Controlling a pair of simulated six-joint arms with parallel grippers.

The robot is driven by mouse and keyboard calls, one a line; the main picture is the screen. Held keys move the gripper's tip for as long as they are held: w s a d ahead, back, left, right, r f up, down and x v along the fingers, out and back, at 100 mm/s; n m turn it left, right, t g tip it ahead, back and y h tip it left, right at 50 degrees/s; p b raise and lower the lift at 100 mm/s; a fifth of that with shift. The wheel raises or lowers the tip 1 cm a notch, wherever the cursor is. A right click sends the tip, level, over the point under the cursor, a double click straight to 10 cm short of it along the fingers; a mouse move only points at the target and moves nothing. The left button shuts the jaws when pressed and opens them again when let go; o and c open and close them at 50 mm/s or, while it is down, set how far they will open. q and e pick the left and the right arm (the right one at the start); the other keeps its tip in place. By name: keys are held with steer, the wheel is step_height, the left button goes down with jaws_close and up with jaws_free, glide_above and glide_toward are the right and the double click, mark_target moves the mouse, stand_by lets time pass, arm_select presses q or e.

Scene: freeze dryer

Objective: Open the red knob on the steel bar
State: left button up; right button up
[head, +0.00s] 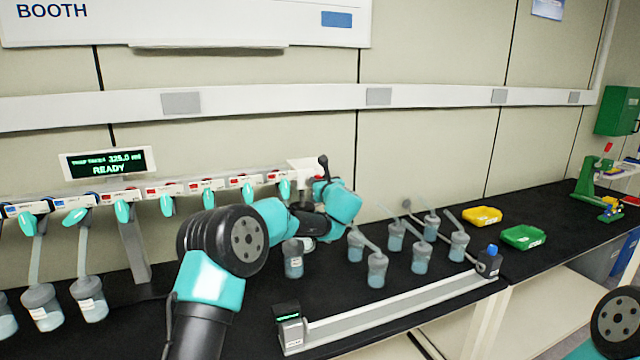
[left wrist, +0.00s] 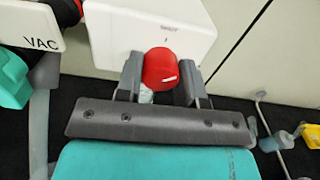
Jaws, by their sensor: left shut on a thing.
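In the left wrist view the red knob (left wrist: 161,68) sticks out from a white block (left wrist: 130,30) with small dark print and a mark on it. My left gripper (left wrist: 160,88) is shut on the red knob, with one grey finger on each side of it. In the head view the steel bar (head: 150,188) runs along the wall on the left, and the white end block (head: 300,166) is at its right end. My left arm covers the knob there. My right gripper is out of the picture; only part of my right arm shows at the lower right edge.
Teal-handled valves (head: 208,198) line the bar, and flasks (head: 41,305) hang below on the left. Several capped jars (head: 377,270) stand on the black bench. A long rail device (head: 400,305) lies in front. Yellow (head: 482,216) and green (head: 523,237) trays lie to the right.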

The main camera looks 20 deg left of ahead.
arm_select(q)
steer(key=m, duration=0.3)
steer(key=shift+m, duration=2.1)
steer(key=o, duration=0.9)
steer(key=shift+s, duration=0.1)
steer(key=v, duration=1.7)
steer(key=shift+s+d, duration=0.1)
